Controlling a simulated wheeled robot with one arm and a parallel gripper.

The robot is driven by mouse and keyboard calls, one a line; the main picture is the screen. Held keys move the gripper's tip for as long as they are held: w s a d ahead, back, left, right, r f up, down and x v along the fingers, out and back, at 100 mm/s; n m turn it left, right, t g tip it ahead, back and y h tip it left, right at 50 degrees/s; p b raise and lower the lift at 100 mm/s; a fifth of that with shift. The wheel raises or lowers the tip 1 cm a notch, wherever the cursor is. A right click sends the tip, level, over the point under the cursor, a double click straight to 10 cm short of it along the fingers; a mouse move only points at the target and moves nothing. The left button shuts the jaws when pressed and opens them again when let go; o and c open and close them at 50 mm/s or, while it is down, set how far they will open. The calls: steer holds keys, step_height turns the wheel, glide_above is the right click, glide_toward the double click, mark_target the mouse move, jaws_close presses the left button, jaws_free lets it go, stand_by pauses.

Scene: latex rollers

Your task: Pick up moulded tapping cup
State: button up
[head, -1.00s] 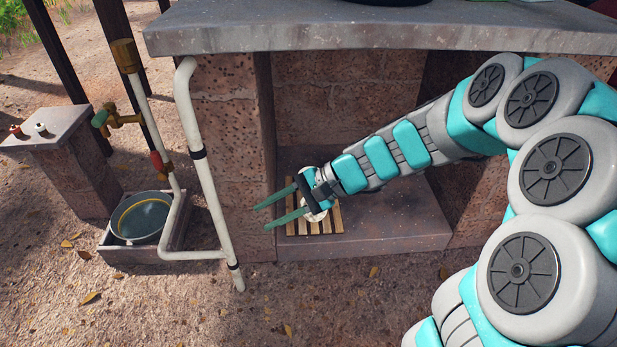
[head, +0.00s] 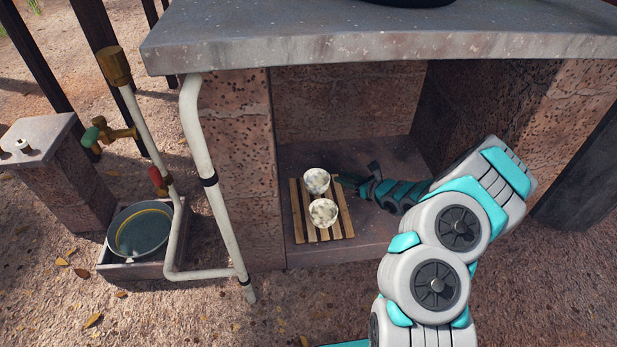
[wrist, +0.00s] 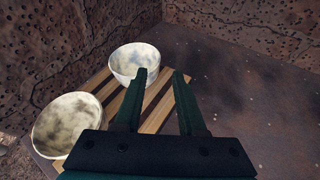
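Two mottled white-grey cups stand on a slatted wooden rack (head: 297,213) in the recess under the counter. The rear cup (head: 317,181) shows at upper centre in the wrist view (wrist: 128,62); the front cup (head: 323,212) is at left there (wrist: 66,124). My gripper (head: 341,182) reaches in from the right, beside the rear cup. In the wrist view my gripper (wrist: 161,76) is open, with nothing between its fingers. Its left fingertip overlaps the rear cup's right edge; I cannot tell whether they touch.
The stone counter slab (head: 370,45) overhangs the recess. A brick pillar (head: 238,160) bounds it on the left, with a white pipe (head: 222,215) in front. The recess floor (wrist: 245,95) right of the rack is clear. A basin (head: 143,232) stands at left.

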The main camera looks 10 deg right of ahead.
mark_target(316, 181)
steer(key=x, duration=0.2)
steer(key=shift+w+f, duration=0.2)
steer(key=shift+f, duration=0.1)
steer(key=x, duration=0.2)
steer(key=b+x, duration=0.1)
steer(key=x, duration=0.1)
steer(key=shift+s+a, duration=0.15)
steer(key=shift+a, duration=0.2)
steer(key=shift+w+a+f, duration=0.1)
steer(key=shift+w+a, duration=0.2)
steer(key=shift+w, duration=0.25)
steer(key=shift+c, duration=0.2)
jaws_close()
